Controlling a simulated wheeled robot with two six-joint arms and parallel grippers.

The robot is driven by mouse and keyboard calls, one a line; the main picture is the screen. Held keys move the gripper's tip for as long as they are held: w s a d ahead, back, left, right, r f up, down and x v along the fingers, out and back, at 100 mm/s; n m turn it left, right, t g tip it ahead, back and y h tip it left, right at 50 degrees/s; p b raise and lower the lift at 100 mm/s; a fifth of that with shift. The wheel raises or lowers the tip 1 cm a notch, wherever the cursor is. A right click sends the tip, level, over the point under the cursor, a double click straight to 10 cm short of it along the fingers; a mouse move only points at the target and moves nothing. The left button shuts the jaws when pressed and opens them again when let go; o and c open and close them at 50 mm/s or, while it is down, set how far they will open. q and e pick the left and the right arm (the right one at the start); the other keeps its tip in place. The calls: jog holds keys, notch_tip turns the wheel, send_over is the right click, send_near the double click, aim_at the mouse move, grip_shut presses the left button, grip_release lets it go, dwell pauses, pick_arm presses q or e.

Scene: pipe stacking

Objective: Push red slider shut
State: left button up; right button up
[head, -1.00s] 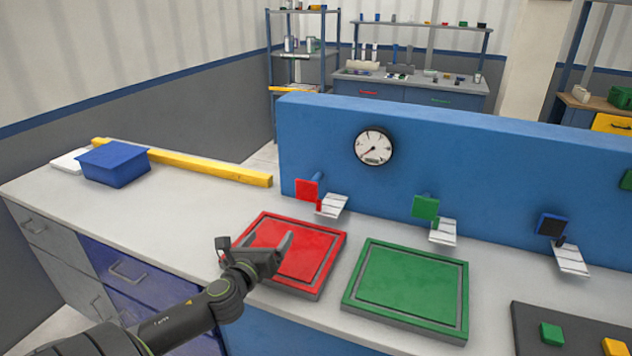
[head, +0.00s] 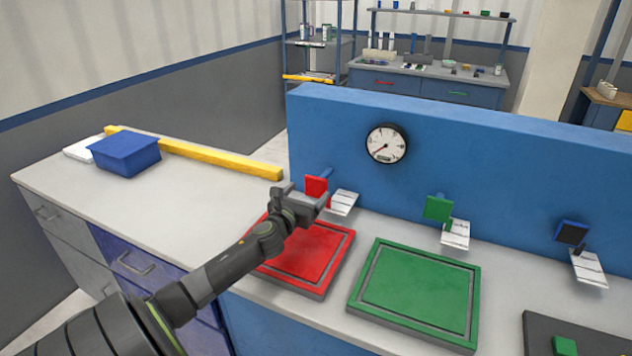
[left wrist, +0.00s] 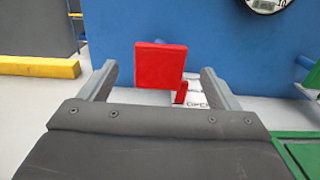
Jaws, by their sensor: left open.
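The red slider (head: 316,186) is a red square plate that stands out from the blue wall panel, above the table. My left gripper (head: 307,197) is just in front of it in the head view and hides part of it. In the left wrist view the red slider (left wrist: 160,66) shows between the two open fingers of my left gripper (left wrist: 160,82), a little beyond their tips. Nothing is held. A small red part and a white labelled plate (left wrist: 193,98) show just below and right of it. My right gripper is not in view.
A red tray (head: 318,249) lies below my left arm, with a green tray (head: 415,292) to its right. A green slider (head: 438,208) and a dark blue one (head: 571,232) stand farther right. A blue bin (head: 125,155) and yellow bar (head: 225,163) lie left.

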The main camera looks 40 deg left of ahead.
aim_at(315, 183)
pick_arm(q)
jog(key=shift+x, duration=3.3)
jog(key=shift+c, duration=0.4)
jog(key=c, duration=1.3)
jog(key=shift+b+x, duration=0.3)
jog(key=shift+x, duration=1.75)
jog(key=o, duration=1.4)
jog(key=shift+f, duration=0.1)
jog(key=shift+s+d, duration=0.1)
